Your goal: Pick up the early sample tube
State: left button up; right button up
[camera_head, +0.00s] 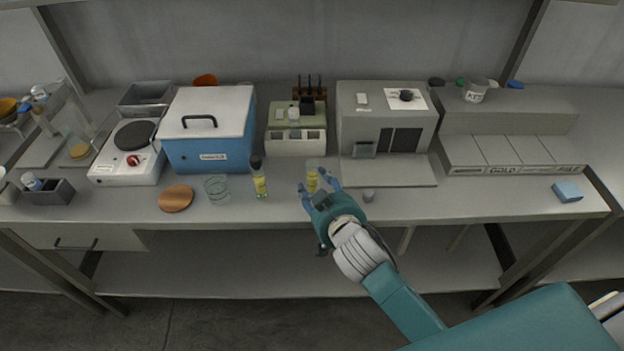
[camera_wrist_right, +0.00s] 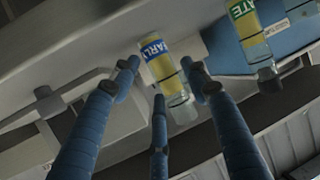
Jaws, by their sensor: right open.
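The early sample tube (camera_head: 312,176) stands on the bench with a yellow band. In the right wrist view the tube (camera_wrist_right: 165,68) shows a blue label reading "EARLY" and a clear end. My right gripper (camera_head: 319,186) is at the tube, its blue fingers open on either side. The right wrist view shows the gripper (camera_wrist_right: 162,82) with the tube between its fingertips; whether they touch it is unclear. A second tube (camera_head: 258,178), dark-capped, stands to the left; its green label in the right wrist view (camera_wrist_right: 248,30) ends in "ATE". My left gripper is not in view.
A glass beaker (camera_head: 216,189) and a round wooden disc (camera_head: 176,198) lie left of the tubes. Behind are a blue box (camera_head: 209,140), a small block (camera_head: 296,139) and a grey machine (camera_head: 385,125).

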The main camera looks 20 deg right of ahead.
jog(key=shift+x, duration=1.2)
jog(key=shift+s, duration=0.1)
jog(key=c, duration=1)
notch_tip(320, 180, up, 20)
